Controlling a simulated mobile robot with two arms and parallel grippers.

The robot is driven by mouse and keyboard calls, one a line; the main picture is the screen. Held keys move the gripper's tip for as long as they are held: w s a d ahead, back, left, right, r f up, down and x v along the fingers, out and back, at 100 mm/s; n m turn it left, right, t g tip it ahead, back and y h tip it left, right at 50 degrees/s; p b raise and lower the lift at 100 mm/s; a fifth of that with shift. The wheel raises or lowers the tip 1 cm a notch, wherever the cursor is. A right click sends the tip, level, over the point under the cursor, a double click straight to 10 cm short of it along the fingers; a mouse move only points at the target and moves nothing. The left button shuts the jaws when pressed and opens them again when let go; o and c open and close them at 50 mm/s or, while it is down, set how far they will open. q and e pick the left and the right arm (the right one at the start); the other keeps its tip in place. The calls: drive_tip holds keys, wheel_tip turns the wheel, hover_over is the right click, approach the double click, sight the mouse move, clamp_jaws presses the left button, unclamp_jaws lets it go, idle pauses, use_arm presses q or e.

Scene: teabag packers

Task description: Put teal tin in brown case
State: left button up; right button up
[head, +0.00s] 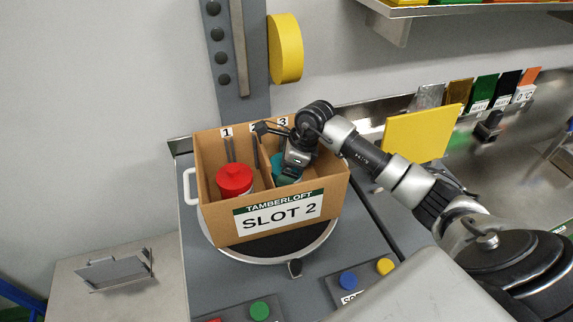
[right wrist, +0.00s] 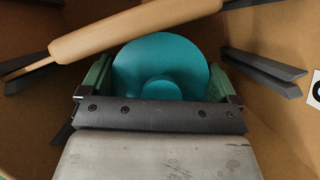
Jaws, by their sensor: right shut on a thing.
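The brown case (head: 225,225) is an open cardboard box labelled "TAMBERLOFT SLOT 2", with compartments marked 1, 2 and 3. The teal tin (head: 281,178) is down inside the case, right of the red tin, partly hidden by my right gripper (head: 292,166). In the right wrist view the teal tin's round lid and knob (right wrist: 163,75) show between the green finger pads of the right gripper (right wrist: 158,80), which is shut on it. Whether the tin touches the case floor is hidden. My left gripper is not in view.
A red tin (head: 235,180) stands in the left compartment. The case sits on a round turntable (head: 218,246). Coloured buttons (head: 348,280) are in front, a yellow panel (head: 420,135) is to the right. Dark divider prongs (right wrist: 262,75) flank the gripper inside the case.

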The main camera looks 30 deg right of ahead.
drive_tip(key=o, duration=0.9)
drive_tip(key=shift+f, duration=0.1)
drive_tip(key=shift+c, duration=0.2)
drive_tip(key=shift+a, duration=0.1)
drive_tip(key=shift+r, duration=0.3)
drive_tip(key=b+v, duration=0.2)
drive_tip(key=v, duration=0.8)
drive_tip(key=shift+d+r, duration=0.2)
drive_tip(key=shift+r, duration=0.1)
drive_tip(key=shift+s+d+r, duration=0.15)
drive_tip(key=shift+r, duration=0.4)
